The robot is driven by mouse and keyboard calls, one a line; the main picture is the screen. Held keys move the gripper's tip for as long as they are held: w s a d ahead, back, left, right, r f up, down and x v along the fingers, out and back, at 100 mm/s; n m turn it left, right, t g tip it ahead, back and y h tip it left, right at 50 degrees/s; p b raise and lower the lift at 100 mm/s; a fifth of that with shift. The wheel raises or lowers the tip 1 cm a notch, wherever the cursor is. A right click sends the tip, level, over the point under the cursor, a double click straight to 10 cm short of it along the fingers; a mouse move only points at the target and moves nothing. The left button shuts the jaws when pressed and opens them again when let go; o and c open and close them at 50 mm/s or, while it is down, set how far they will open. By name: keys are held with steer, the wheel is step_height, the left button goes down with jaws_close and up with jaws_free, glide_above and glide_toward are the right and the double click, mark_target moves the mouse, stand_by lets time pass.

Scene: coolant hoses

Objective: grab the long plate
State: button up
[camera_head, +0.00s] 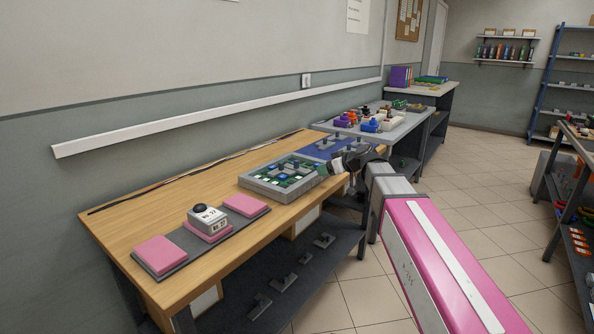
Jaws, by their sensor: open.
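Several small grey plates with upright stems or handles are in view. Some stand on a blue mat (318,152) at the far end of the wooden bench, and others lie on the dark shelf below, one a grey handled plate (259,306) near the front. They are too small for me to tell which is the long plate. My gripper (326,169) is open, at the right end of the grey tray (262,195) holding a green board (290,177). My dark wrist hides part of the blue mat. I cannot tell whether the fingers touch anything.
A dark grey mat (176,264) with pink pads and a white device (207,217) lies on the bench's near end. A second table (405,127) with colourful parts stands beyond. A wall is behind the bench (120,222). Tiled floor is open to the right.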

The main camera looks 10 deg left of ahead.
mark_target(298, 161)
steer(key=shift+n+y, duration=0.5)
steer(key=shift+n, duration=0.1)
steer(key=w+a, duration=0.1)
steer(key=a, duration=0.1)
steer(key=a+r, duration=0.1)
steer(key=a, duration=0.2)
steer(key=w+a, duration=0.1)
steer(key=a, duration=0.2)
steer(key=shift+w+r, duration=0.3)
steer(key=shift+w, duration=0.05)
steer(key=x, duration=0.5)
steer(key=shift+w+d+r, duration=0.1)
steer(key=shift+w, duration=0.05)
steer(key=shift+c, duration=0.3)
jaws_close()
